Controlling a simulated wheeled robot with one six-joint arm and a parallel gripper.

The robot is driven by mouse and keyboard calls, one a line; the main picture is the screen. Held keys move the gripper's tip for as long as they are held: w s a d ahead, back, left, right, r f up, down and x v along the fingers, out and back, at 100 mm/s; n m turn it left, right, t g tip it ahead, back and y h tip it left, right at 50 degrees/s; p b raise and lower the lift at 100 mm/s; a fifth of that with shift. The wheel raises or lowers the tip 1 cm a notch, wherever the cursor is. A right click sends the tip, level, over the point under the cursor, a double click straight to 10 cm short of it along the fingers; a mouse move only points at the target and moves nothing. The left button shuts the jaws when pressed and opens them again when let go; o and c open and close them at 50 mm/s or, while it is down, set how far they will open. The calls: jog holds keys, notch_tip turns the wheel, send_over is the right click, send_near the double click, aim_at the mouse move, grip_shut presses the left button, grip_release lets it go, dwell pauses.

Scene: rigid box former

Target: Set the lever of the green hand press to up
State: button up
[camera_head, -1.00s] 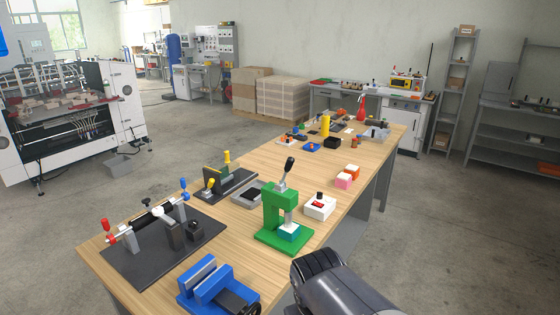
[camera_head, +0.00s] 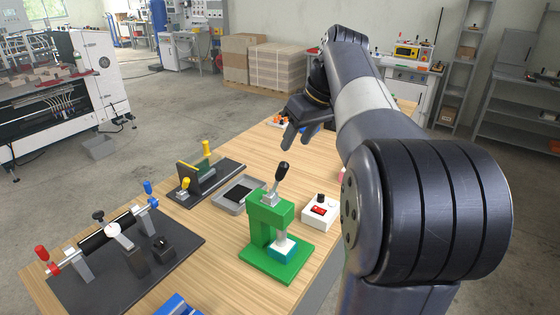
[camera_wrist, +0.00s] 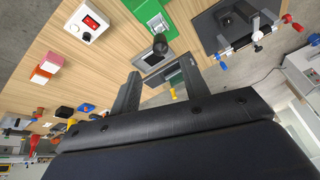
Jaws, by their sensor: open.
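The green hand press (camera_head: 268,228) stands on the wooden bench in the head view, with a white and teal block on its base. Its lever (camera_head: 278,182) has a black knob and points up, tilted a little to the right. My gripper (camera_head: 297,138) is above the bench, beyond the press in the head view, empty and apart from it. In the wrist view the gripper fingers (camera_wrist: 158,95) are spread, with the black lever knob (camera_wrist: 160,45) beyond them and the green press (camera_wrist: 148,14) at the top edge. The lever's lower part is hard to see there.
A white box with a red switch (camera_head: 320,211) stands right of the press. A grey tray (camera_head: 238,195) and a dark fixture with yellow handles (camera_head: 200,178) lie to the left. A black-plated fixture with red and blue knobs (camera_head: 190,248) is front left. My arm hides the bench's right side.

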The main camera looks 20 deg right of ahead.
aim_at(285, 162)
jog(key=x, duration=1)
jog(key=shift+a+f+p, duration=0.1)
jog(key=shift+f+p, duration=0.1)
jog(key=shift+p, duration=0.15)
grip_shut()
